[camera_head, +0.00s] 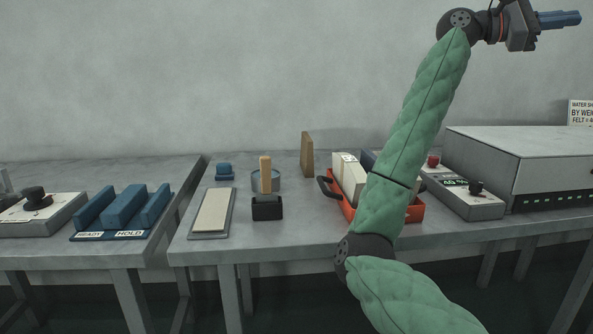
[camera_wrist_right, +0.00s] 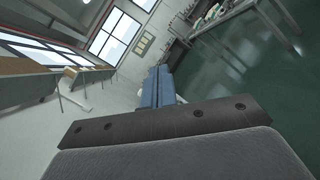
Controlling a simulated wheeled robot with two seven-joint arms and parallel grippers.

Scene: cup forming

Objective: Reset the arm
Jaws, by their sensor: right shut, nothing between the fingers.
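My right arm, in a green padded sleeve, rises from the bottom of the head view and bends up to the top right. My right gripper (camera_head: 575,18) is high above the tables, pointing right, with its blue fingers shut and empty. The blue fingers also show closed together in the right wrist view (camera_wrist_right: 157,88), with floor, windows and furniture behind them. My left gripper is not in view.
A red tray (camera_head: 417,212) with upright blocks stands behind my forearm, partly hidden. A grey box (camera_head: 520,150) and a control box (camera_head: 470,203) are to the right. Blue blocks (camera_head: 122,207) sit on the left table. A pale pad (camera_head: 213,211) lies mid-left.

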